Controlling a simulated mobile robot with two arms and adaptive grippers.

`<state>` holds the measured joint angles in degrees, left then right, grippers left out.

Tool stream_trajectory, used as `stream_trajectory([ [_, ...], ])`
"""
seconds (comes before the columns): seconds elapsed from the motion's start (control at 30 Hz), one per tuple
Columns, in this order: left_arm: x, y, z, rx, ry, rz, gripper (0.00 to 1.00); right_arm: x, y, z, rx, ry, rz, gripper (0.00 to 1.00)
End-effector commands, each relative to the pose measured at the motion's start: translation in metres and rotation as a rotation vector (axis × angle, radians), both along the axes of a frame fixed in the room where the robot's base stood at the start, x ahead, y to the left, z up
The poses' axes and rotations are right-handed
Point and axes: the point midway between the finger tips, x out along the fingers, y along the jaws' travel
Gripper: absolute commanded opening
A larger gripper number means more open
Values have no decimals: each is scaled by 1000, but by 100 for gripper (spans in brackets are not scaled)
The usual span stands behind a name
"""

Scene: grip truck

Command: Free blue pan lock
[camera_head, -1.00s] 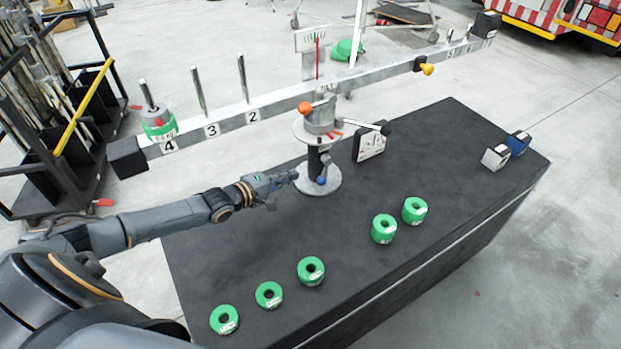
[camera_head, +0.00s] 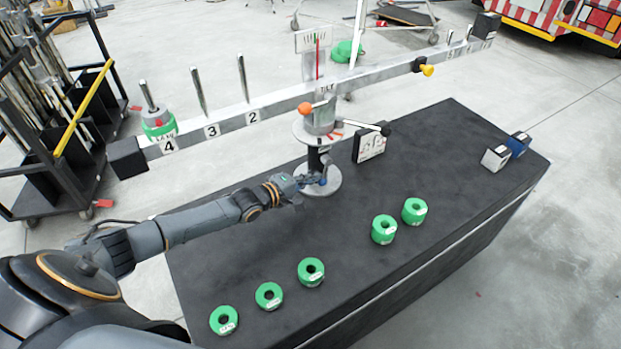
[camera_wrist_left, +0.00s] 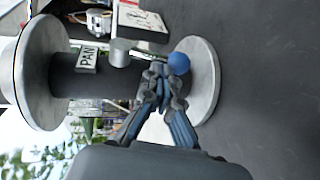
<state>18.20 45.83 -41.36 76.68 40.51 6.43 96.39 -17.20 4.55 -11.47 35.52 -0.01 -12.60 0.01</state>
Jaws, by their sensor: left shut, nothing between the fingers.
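The blue pan lock is a blue ball knob (camera_wrist_left: 179,63) on a short metal lever, low on the dark column of the balance stand. A plate marked PAN (camera_wrist_left: 88,57) is on that column. In the head view the blue knob (camera_head: 323,182) is just above the stand's round base (camera_head: 327,189). My left gripper (camera_head: 315,181) is at the lever. In the left wrist view its fingertips (camera_wrist_left: 160,72) are closed together right beside the knob and appear to meet the lever. Whether they touch it I cannot tell. My right gripper is not in view.
Above is the long beam (camera_head: 290,108) with a green and grey weight (camera_head: 159,125) on its left peg. An orange knob (camera_head: 305,108) and a black-tipped lever (camera_head: 385,130) stick out above. Several green weights (camera_head: 311,271) stand along the front of the black table (camera_head: 420,290).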

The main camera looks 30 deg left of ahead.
Motion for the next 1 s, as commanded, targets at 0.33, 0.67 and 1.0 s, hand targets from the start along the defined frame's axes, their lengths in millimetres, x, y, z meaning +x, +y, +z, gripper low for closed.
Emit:
stream_trajectory([
  [0.33, -2, 1, -7, 0, 2, 0, 0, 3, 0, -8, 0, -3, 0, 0],
  [0.67, -25, 8, -3, -1, 7, 0, 0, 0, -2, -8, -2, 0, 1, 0],
  [1.0, -81, 27, 13, 1, 8, -1, 0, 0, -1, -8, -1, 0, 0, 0],
])
